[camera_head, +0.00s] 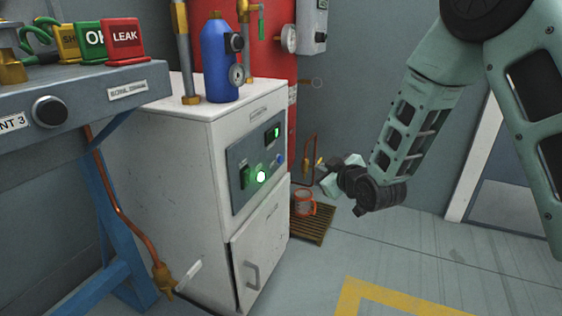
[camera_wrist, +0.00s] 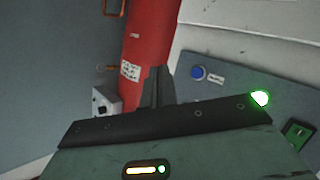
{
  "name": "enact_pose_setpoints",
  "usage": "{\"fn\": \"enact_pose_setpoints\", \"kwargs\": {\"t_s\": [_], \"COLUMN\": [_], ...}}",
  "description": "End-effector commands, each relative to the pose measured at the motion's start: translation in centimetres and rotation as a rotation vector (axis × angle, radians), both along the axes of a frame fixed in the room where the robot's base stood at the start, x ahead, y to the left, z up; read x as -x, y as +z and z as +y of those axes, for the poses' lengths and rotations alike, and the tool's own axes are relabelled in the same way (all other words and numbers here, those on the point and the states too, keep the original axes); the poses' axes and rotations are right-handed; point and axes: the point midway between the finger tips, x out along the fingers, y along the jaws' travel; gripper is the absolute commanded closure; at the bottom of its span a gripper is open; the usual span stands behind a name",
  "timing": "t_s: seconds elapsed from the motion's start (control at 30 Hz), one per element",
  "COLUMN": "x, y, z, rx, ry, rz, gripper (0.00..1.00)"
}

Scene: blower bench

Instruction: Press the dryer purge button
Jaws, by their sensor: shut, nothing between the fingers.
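The dryer is a white cabinet (camera_head: 175,150) with a dark control panel (camera_head: 238,160) on its front. A round blue button (camera_head: 280,160) sits at the panel's right end, and it also shows in the wrist view (camera_wrist: 198,73). My gripper (camera_head: 326,186) is to the right of the panel in the head view, apart from it. In the wrist view its dark fingers (camera_wrist: 156,86) are together and empty, with the blue button to their right. The button's label is too small to read.
A lit green lamp (camera_head: 260,177) and a green switch (camera_head: 245,176) share the panel. A blue bottle (camera_head: 218,60) with a gauge stands on the cabinet. An orange mug (camera_head: 304,203) sits on a wooden pallet (camera_head: 318,231) below my gripper. The floor in front is clear.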

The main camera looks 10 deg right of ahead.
Motion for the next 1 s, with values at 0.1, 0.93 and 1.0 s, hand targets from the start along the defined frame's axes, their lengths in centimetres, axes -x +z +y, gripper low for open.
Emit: {"fn": "enact_pose_setpoints", "kwargs": {"t_s": [0.1, 0.93, 1.0], "x": [-0.6, -5.0, -5.0], "y": [0.0, 0.0, 0.0], "z": [0.9, 6.9, 6.9], "rx": [-0.001, -0.001, -0.001], "ry": [0.001, 0.000, 0.000], "rz": [0.002, 0.002, 0.002], "gripper": [1.00, 1.00, 1.00]}}
